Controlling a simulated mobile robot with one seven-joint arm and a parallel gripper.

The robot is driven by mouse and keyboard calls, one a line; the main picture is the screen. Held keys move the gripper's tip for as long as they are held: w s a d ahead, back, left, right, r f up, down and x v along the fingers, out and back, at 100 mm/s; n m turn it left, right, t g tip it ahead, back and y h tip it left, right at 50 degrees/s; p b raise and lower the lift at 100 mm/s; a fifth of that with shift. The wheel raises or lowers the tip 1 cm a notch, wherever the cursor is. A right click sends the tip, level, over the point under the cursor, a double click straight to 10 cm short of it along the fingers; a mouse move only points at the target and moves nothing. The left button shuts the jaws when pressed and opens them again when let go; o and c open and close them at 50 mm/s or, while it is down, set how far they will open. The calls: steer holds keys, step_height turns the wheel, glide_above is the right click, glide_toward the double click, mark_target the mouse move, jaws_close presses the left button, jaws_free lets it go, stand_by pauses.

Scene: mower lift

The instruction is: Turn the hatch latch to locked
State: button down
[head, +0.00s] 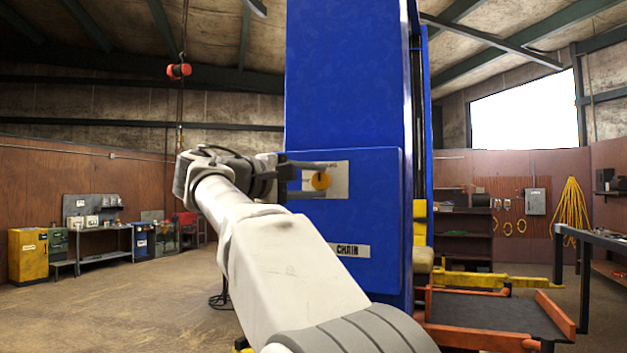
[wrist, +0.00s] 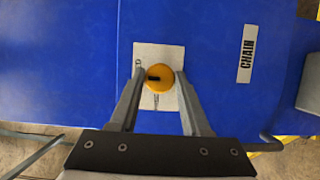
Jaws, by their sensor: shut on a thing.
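The hatch latch is a round yellow-orange knob (head: 320,181) on a pale plate (head: 341,175) on the blue hatch panel (head: 376,215). In the wrist view, the knob (wrist: 163,87) sits between the two fingertips of my gripper (wrist: 160,76), which is shut on it. A short black mark on the knob lies level and points left in that view. In the head view, my gripper (head: 322,180) reaches the knob from the left, one finger above and one below.
A "CHAIN" label (head: 353,250) is on the panel below the latch. The tall blue column (head: 345,75) rises behind the panel. An orange-edged platform (head: 490,315) stands at the right. Benches and cabinets line the back left wall, with open floor before them.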

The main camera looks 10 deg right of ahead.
stand_by(0.3)
steer(key=shift+c, duration=1.9)
jaws_free()
steer(key=b+v, duration=0.1)
steer(key=v, duration=1.6)
steer(key=shift+a, duration=0.2)
steer(key=shift+s, duration=0.15)
